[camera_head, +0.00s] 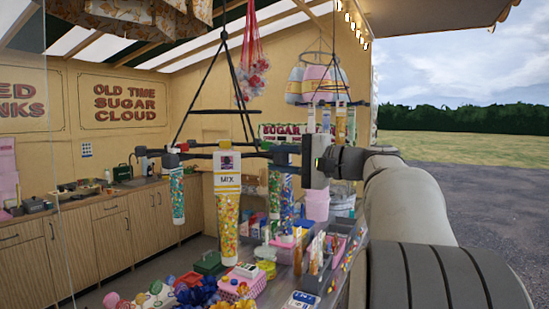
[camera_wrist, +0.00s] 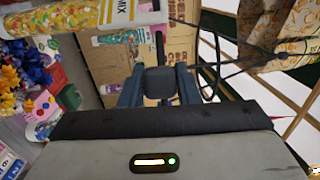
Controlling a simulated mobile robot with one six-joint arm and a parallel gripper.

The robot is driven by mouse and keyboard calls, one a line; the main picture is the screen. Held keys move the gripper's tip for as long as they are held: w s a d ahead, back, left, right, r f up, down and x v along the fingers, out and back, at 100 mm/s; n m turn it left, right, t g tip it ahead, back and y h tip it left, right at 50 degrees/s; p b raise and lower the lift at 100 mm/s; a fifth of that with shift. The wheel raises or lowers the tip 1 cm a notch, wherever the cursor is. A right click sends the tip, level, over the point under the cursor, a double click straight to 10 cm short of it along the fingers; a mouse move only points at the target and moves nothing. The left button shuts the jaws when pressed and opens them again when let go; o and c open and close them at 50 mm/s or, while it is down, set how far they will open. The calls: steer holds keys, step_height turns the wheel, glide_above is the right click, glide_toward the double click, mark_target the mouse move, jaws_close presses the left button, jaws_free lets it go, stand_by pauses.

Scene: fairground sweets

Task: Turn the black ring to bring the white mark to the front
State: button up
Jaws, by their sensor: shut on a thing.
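The black ring (camera_head: 200,155) hangs level on black straps under the stall roof, with clear tubes of coloured sweets below it. One tube with a white MIX label (camera_head: 228,185) hangs at the front of the ring. Small red and green marks show at the ring's left side. I cannot make out the white mark on the ring. My gripper (camera_head: 287,155) reaches in from the right at the ring's right side. In the wrist view my gripper (camera_wrist: 158,88) is shut on a black block (camera_wrist: 158,80) of the ring.
Below the ring is a counter crowded with sweets, a pink box (camera_head: 238,287) and blue flowers (camera_head: 197,292). A mesh bag of sweets (camera_head: 252,70) hangs behind. Another hanging rack (camera_head: 325,85) with pastel bags stands behind my arm. Wooden cupboards (camera_head: 100,235) line the left wall.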

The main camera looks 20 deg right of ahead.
steer(key=w+d+p, duration=0.6)
steer(key=w+d, duration=0.7)
steer(key=d, duration=0.2)
steer(key=shift+w, duration=0.25)
steer(key=o, duration=0.7)
stand_by(0.9)
steer(key=v, duration=1)
stand_by(0.5)
